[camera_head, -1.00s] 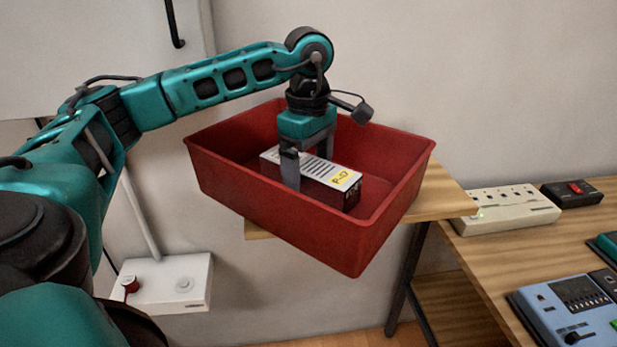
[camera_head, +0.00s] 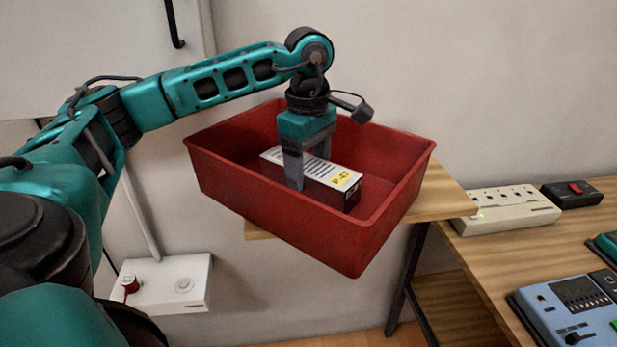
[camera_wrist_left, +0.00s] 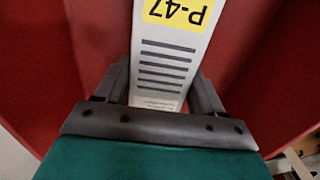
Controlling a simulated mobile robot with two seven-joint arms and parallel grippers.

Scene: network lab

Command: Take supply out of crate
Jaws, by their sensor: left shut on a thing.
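The supply (camera_head: 335,176) is a box with a white slotted top, dark sides and a yellow P-47 label, inside the red crate (camera_head: 285,216). My left gripper (camera_head: 308,178) reaches down into the crate from above and is shut on the supply, one finger on each side of it. The left wrist view shows the supply's top (camera_wrist_left: 168,62) between the two fingers, with red crate walls around. The supply's underside is hidden, so I cannot tell whether it touches the crate floor. My right gripper is not in view.
The crate stands on a wooden shelf (camera_head: 448,196) by the wall. At the right, a wooden bench (camera_head: 482,255) holds a beige device (camera_head: 505,212), a black box (camera_head: 572,194) and a blue device (camera_head: 570,308). A white panel (camera_head: 165,283) is below left.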

